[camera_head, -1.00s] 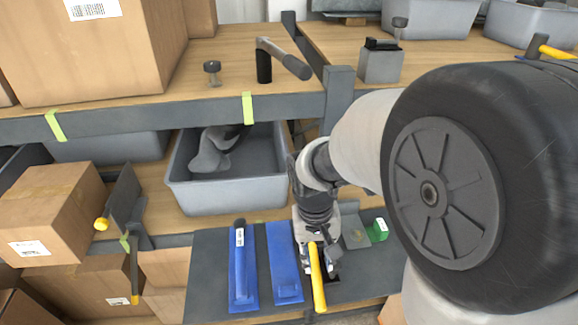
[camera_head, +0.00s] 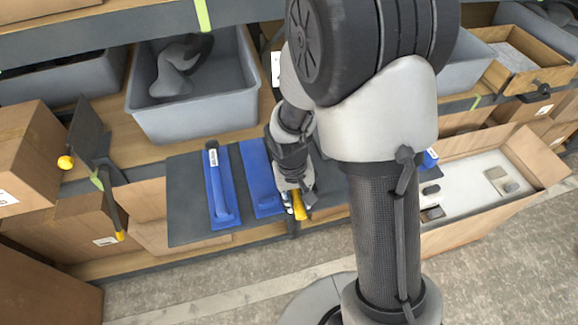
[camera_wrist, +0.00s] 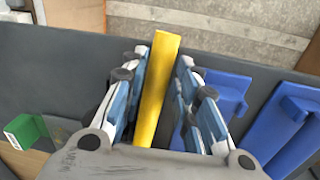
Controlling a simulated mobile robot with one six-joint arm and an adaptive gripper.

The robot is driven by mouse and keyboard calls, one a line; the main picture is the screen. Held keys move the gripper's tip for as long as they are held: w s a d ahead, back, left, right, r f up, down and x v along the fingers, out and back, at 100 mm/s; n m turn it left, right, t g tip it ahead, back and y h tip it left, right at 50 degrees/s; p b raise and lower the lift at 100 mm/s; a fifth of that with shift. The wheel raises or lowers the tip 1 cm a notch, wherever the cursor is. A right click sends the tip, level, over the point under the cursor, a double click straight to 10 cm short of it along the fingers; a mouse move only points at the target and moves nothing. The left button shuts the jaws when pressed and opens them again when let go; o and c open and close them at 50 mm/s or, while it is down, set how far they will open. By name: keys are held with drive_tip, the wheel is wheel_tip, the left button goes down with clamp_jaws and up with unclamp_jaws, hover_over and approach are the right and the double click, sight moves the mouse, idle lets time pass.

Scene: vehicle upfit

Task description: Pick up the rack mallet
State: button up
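The mallet's yellow handle (camera_wrist: 158,88) runs between the two fingers of my gripper (camera_wrist: 162,62) in the wrist view. A narrow gap shows beside the handle, at least on its left, so the fingers look open around it. In the head view the yellow handle (camera_head: 299,205) shows just below my gripper (camera_head: 293,192), at the front right of the dark rack board. The mallet's head is not visible; my gripper and arm hide that area.
Two blue tools (camera_head: 219,190) (camera_head: 262,178) lie on the dark board (camera_head: 187,205) left of my gripper. A grey bin (camera_head: 190,115) stands behind. A green item (camera_wrist: 22,131) is at the wrist view's left. An open carton (camera_head: 490,215) stands right. Floor is free in front.

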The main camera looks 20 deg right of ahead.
drive_tip(key=shift+d+f, duration=0.1)
drive_tip(key=shift+f, duration=0.9)
drive_tip(key=shift+c, duration=0.5)
clamp_jaws()
